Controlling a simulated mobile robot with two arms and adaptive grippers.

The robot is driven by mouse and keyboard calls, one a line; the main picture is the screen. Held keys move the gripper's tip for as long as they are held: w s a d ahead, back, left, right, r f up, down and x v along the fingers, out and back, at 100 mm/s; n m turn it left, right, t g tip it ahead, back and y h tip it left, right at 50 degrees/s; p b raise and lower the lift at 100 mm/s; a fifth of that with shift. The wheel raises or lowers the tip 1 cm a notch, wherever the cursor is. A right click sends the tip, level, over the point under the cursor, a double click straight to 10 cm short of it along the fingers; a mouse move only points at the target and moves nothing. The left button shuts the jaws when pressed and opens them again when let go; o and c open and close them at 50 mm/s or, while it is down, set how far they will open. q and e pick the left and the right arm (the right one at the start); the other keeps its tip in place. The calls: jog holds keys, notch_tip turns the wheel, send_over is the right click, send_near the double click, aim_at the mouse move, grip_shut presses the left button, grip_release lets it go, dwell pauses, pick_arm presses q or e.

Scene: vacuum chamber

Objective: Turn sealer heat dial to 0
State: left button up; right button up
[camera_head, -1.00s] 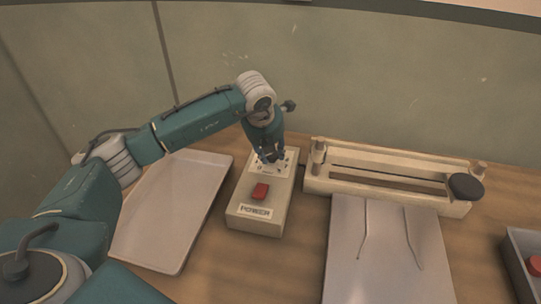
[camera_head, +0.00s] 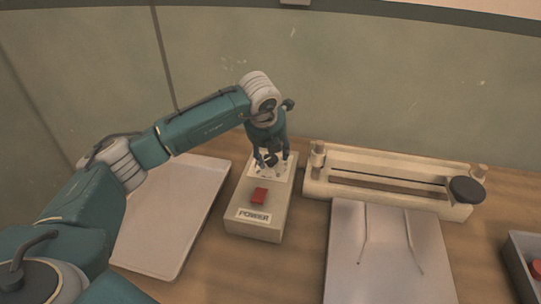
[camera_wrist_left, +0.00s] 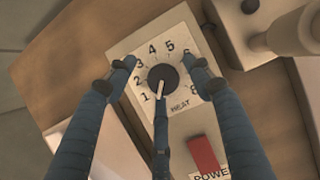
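The sealer control box (camera_head: 243,208) is pale, with a red power switch (camera_head: 259,196) near its front. Its dark round heat dial (camera_wrist_left: 163,78) sits on a white numbered plate (camera_wrist_left: 180,40) marked HEAT. The dial's white pointer (camera_wrist_left: 160,90) points down toward the lower finger, past the 1; I cannot see a 0, and that spot is partly covered by the finger. My right gripper is out of view.
A long pale sealer bar with a black round knob (camera_head: 467,190) lies right of the box. A light sheet (camera_head: 385,265) with two thin metal lines is in front of it. A shallow tray (camera_head: 170,225) lies left, and a grey bin (camera_head: 515,262) at the right edge.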

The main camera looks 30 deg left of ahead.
pick_arm(q)
jog(key=shift+s+f, duration=0.1)
jog(key=shift+f, duration=0.1)
jog(key=v, duration=1.2)
